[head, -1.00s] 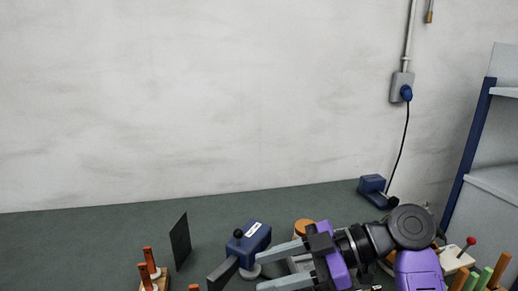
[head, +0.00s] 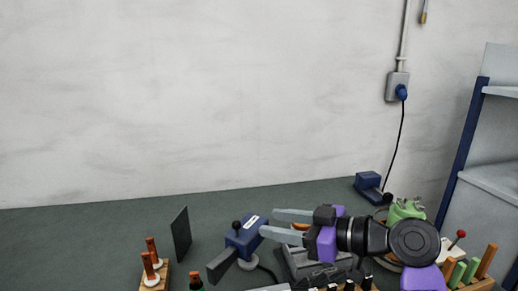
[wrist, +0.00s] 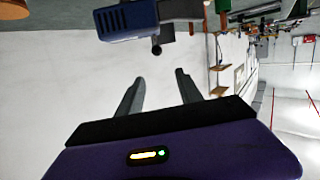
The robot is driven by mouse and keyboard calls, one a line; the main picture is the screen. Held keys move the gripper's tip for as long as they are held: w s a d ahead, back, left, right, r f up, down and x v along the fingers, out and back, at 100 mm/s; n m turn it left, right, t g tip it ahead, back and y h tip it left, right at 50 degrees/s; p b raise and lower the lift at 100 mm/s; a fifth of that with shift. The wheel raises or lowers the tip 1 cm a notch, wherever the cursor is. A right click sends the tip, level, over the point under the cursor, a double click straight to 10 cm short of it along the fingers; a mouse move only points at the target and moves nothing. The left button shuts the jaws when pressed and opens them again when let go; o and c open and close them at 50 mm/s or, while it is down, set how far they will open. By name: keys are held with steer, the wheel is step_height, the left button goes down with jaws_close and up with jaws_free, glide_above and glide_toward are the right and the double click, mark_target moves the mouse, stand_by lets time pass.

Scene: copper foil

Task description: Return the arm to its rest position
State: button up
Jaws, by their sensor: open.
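My gripper (head: 268,223) is open above the bench, pointing left in the head view, with its two grey fingers apart and nothing between them. My purple and black wrist and forearm reach in from the lower right. In the wrist view my gripper (wrist: 159,77) is also open and empty, with pale wall showing between the fingers. The blue device with a black knob (head: 242,238) stands just left of the fingertips in the head view. It seems to be the blue body (wrist: 125,23) at the top of the wrist view.
A dark upright panel (head: 181,235) and a wooden rack with orange-brown pegs (head: 155,278) stand to the left. A grey tray (head: 298,266) lies below my gripper. A green object (head: 407,211) stands behind my arm. Shelving (head: 490,180) bounds the right; the back-left bench is clear.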

steer(key=s+d+f+m+t+h, duration=0.1)
steer(key=d+f+m+t+h, duration=0.1)
steer(key=d+f+m+t, duration=0.1)
steer(key=s+d+f+m+t+h, duration=0.1)
steer(key=d+f+m+t+h, duration=0.2)
steer(key=m, duration=0.1)
steer(key=s+d+f+m+t+h, duration=0.1)
steer(key=d+f+m+t+h, duration=0.1)
steer(key=d+f+m, duration=0.2)
steer(key=shift+s+t+h, duration=0.1)
steer(key=shift+t+h, duration=0.3)
steer(key=s+d+f+m+h, duration=0.1)
steer(key=s, duration=0.1)
steer(key=s+d+f+m+h, duration=0.1)
steer(key=s, duration=0.2)
steer(key=s+d+f+m+t+h, duration=0.1)
steer(key=s+d, duration=0.1)
steer(key=shift+s+f+h, duration=0.25)
steer(key=shift+s+h, duration=0.05)
steer(key=shift+s, duration=0.05)
steer(key=s+d+f+g+h, duration=0.1)
steer(key=s+f, duration=0.1)
steer(key=s, duration=1.5)
steer(key=s+f+n+g+h, duration=0.1)
steer(key=s+f, duration=0.1)
steer(key=s, duration=1.5)
steer(key=shift+s+d+g+p, duration=0.2)
steer(key=shift+d+g+p, duration=0.2)
